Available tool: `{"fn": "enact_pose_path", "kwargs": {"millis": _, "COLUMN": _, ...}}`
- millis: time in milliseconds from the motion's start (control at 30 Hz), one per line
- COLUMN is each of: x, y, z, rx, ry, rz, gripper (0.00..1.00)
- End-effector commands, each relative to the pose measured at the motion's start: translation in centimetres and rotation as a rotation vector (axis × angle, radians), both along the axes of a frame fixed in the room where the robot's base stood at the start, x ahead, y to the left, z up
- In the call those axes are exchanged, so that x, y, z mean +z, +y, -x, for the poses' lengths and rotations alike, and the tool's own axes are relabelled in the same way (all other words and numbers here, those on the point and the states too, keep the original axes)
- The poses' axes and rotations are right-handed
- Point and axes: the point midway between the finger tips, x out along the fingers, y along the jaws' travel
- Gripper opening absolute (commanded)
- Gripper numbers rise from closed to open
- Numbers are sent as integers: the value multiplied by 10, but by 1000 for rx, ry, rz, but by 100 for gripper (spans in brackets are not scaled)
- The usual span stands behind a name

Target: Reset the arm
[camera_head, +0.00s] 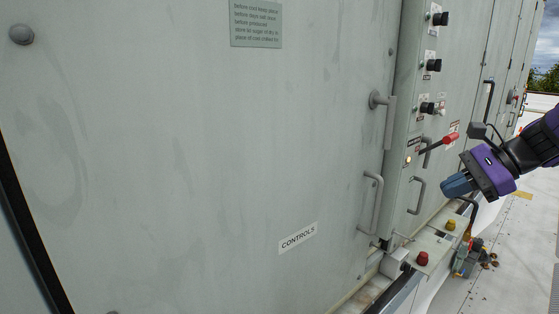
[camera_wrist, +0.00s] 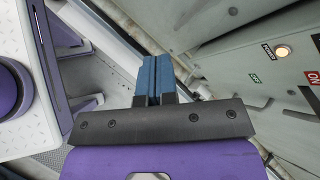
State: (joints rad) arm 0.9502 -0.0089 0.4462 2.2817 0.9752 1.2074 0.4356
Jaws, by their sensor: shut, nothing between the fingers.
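My gripper (camera_head: 456,186) is at the right of the head view, purple and black with blue fingers. Its fingers are together and hold nothing. They point left toward the grey cabinet and are apart from it in the picture. In the wrist view the blue fingers (camera_wrist: 153,80) lie side by side with only a thin line between them. A red-tipped lever (camera_head: 448,138) on the control panel shows just above and left of my gripper in the head view.
A large grey door (camera_head: 200,150) with a handle (camera_head: 376,203) and a "CONTROLS" label (camera_head: 298,238) fills the left. Black knobs (camera_head: 437,65) line the panel.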

Motion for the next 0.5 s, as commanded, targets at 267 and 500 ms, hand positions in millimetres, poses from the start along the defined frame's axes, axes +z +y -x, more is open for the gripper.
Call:
{"fn": "enact_pose_path", "kwargs": {"millis": 267, "x": 7, "y": 53, "z": 58, "rx": 349, "ry": -109, "rz": 400, "gripper": 0}}
{"fn": "enact_pose_path", "kwargs": {"millis": 500, "x": 19, "y": 71, "z": 109, "rx": 634, "ry": -253, "rz": 704, "gripper": 0}}
